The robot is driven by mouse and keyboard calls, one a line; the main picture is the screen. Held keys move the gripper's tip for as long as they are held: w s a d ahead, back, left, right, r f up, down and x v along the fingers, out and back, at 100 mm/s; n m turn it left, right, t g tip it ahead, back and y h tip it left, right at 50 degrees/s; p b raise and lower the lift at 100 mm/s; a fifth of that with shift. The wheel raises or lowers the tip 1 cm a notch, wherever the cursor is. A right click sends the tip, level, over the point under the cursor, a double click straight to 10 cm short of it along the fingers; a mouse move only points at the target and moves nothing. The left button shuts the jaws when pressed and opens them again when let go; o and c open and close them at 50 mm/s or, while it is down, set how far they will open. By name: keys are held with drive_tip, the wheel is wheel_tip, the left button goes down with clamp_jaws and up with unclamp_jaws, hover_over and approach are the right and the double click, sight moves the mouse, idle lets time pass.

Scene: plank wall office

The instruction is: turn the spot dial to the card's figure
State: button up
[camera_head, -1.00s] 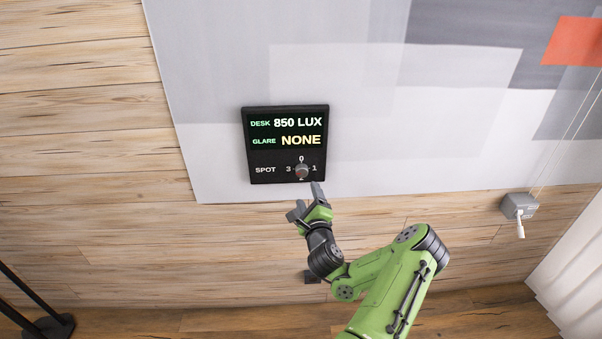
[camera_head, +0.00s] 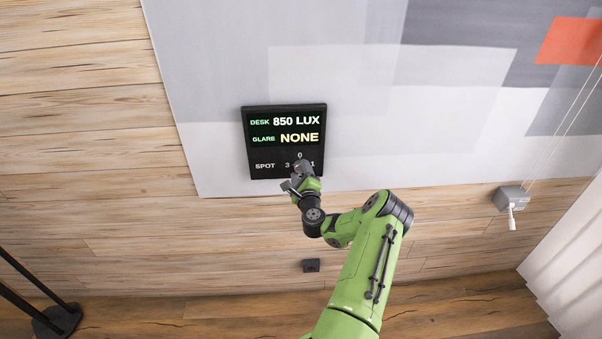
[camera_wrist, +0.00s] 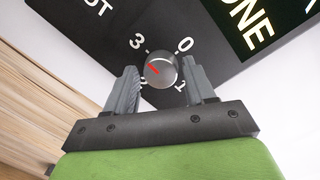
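The black wall panel (camera_head: 268,154) reads DESK 850 LUX and GLARE NONE, with a SPOT row at its bottom. The round grey spot dial (camera_wrist: 166,76) sits among the figures 0, 1, 2 and 3. Its red mark lies on the left of its face in the wrist view, on the side between 3 and 2. My gripper (camera_wrist: 161,76) is open, with one finger on each side of the dial; a gap shows at the left finger, and contact at the right is unclear. In the head view my gripper (camera_head: 302,170) hides most of the dial. I see no card.
A large grey patterned board (camera_head: 215,120) lies behind the panel on the plank wall. A small dark box (camera_head: 311,265) is lower on the wall. A grey box with cords and a white handle (camera_head: 513,198) is at right. A dark stand (camera_head: 57,320) is lower left.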

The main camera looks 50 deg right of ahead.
drive_tip(key=c, duration=0.7)
drive_tip(key=shift+c, duration=0.2)
drive_tip(key=shift+n, duration=0.3)
drive_tip(key=n+b, duration=0.1)
drive_tip(key=n, duration=0.2)
drive_tip(key=shift+n, duration=0.3)
drive_tip(key=n+b, duration=0.1)
drive_tip(key=n, duration=0.3)
drive_tip(key=shift+w+f+g, duration=0.1)
drive_tip(key=shift+g, duration=0.3)
drive_tip(key=n+b, duration=0.1)
drive_tip(key=n, duration=0.3)
drive_tip(key=shift+a+g, duration=0.1)
drive_tip(key=shift+g, duration=0.2)
drive_tip(key=shift+f+n+g+b, duration=0.1)
drive_tip(key=shift+n+g+b, duration=0.55)
drive_tip(key=shift+n, duration=1.55)
drive_tip(key=shift+t+b, duration=0.25)
drive_tip(key=shift+b, duration=0.05)
